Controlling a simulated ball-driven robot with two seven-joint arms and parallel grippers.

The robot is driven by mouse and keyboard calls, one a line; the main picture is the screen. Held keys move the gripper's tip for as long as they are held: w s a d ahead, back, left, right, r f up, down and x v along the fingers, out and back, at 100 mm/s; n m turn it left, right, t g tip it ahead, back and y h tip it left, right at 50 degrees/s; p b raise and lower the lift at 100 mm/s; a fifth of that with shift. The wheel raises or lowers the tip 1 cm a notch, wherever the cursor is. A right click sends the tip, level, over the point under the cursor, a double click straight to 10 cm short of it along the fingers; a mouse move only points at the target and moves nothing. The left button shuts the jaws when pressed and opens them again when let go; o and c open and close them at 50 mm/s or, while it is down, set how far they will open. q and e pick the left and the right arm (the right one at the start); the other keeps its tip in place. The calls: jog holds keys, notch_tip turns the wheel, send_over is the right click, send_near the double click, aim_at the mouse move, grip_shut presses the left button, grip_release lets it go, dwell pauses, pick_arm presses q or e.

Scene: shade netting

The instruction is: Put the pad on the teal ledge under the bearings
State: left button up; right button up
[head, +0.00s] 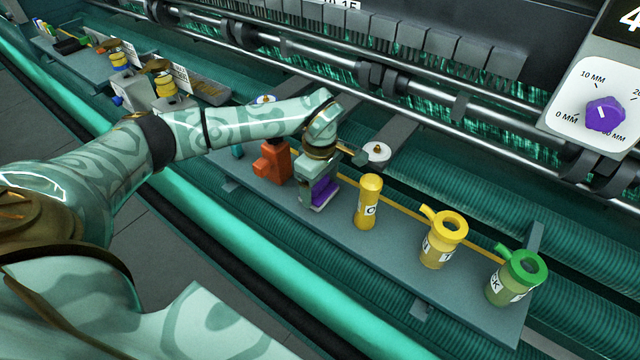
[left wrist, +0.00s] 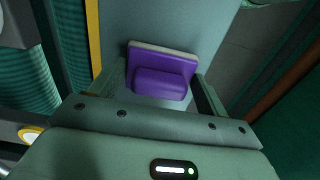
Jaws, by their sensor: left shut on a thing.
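The pad (left wrist: 163,74) is purple with a pale flat edge and a raised purple block on its near side. My left gripper (head: 318,182) is shut on it, one finger at each side, and its purple face (head: 324,193) also shows in the head view. The gripper is over a grey-teal ledge (head: 395,258), between a red-orange object and a yellow bottle. Whether the pad touches the ledge is unclear. I cannot tell which parts are the bearings. My right gripper is not in view.
On the ledge stand a red-orange object (head: 271,163), a yellow bottle (head: 368,203), a yellow ring-topped container (head: 440,245) and a green one (head: 513,283). Steel rollers (head: 420,85) run behind. A dial panel (head: 600,105) with a purple knob is at the right.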

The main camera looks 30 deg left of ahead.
pick_arm(q)
jog(key=shift+f, duration=0.4)
jog(key=o, duration=0.9)
notch_tip(320, 180, up, 12)
jog(key=shift+r+b, duration=0.1)
jog(key=shift+b, duration=0.3)
